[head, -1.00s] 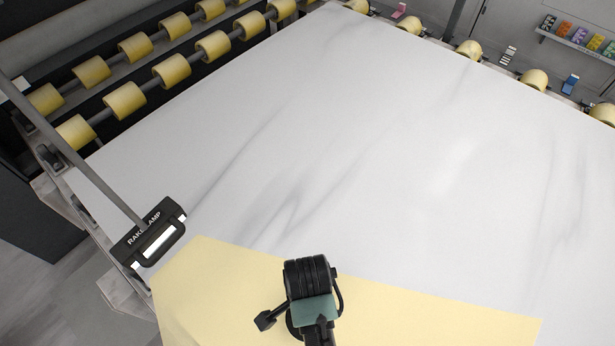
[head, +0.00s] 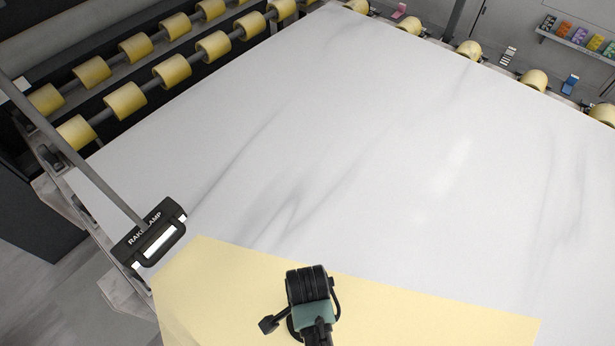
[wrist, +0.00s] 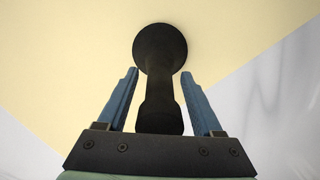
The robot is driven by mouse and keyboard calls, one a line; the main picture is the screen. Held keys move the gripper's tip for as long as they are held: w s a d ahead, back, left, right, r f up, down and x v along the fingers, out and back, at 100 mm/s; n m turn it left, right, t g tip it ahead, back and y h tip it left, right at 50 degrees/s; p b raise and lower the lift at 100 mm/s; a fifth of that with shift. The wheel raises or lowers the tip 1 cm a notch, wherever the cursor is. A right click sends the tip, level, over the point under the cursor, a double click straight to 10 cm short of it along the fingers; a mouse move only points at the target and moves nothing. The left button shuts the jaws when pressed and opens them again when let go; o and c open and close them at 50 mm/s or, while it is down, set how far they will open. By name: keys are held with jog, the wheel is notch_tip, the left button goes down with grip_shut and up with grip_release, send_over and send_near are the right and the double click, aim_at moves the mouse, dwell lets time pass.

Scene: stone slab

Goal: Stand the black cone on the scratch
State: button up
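In the wrist view, a black piece that looks like the black cone (wrist: 160,90) lies in line between the blue fingers of my gripper (wrist: 159,74). Its wide round end (wrist: 160,45) is against the pale yellow sheet, and a narrower body runs back toward the palm. Gaps show between the body and both fingers, so my gripper is open around it without visible contact. In the head view, my wrist hides most of the gripper and the cone. No scratch can be told apart from the grey veins on the white slab (head: 350,150).
The yellow sheet (head: 430,310) covers the slab's near part. A black rake lamp (head: 150,235) on a rod stands at the slab's left edge. Yellow rollers (head: 172,70) line the far left, with more along the far right edge. The slab's middle is clear.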

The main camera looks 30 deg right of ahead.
notch_tip(320, 180, up, 12)
jog(key=shift+r, duration=0.15)
dwell(0.6)
jog(key=w+d+r+n+t+h, duration=0.15)
jog(key=w+r+n+t, duration=0.5)
jog(key=w+r, duration=0.9)
jog(key=w+a+r+n+t, duration=0.1)
jog(key=w+r+n+t, duration=0.2)
jog(key=r, duration=0.5)
jog(key=w+a+r+t, duration=0.2)
jog(key=w+r+t, duration=0.25)
jog(key=r, duration=0.25)
jog(key=s+a+r+n+t, duration=0.1)
jog(key=a+r+n+t, duration=0.15)
jog(key=r, duration=0.55)
jog(key=s+a+r+n+t, duration=0.15)
jog(key=r+t, duration=0.25)
jog(key=r, duration=0.5)
jog(key=s+a+r+n+t, duration=0.2)
jog(key=s+r, duration=0.3)
jog(key=r, duration=0.3)
jog(key=s+a+r+n+t+y, duration=0.1)
jog(key=s+r+n+t, duration=0.2)
jog(key=r, duration=0.6)
jog(key=shift+s+a+r+t, duration=0.2)
jog(key=shift+s+a+t, duration=0.15)
jog(key=shift+s+t, duration=0.55)
jog(key=shift+w, duration=0.1)
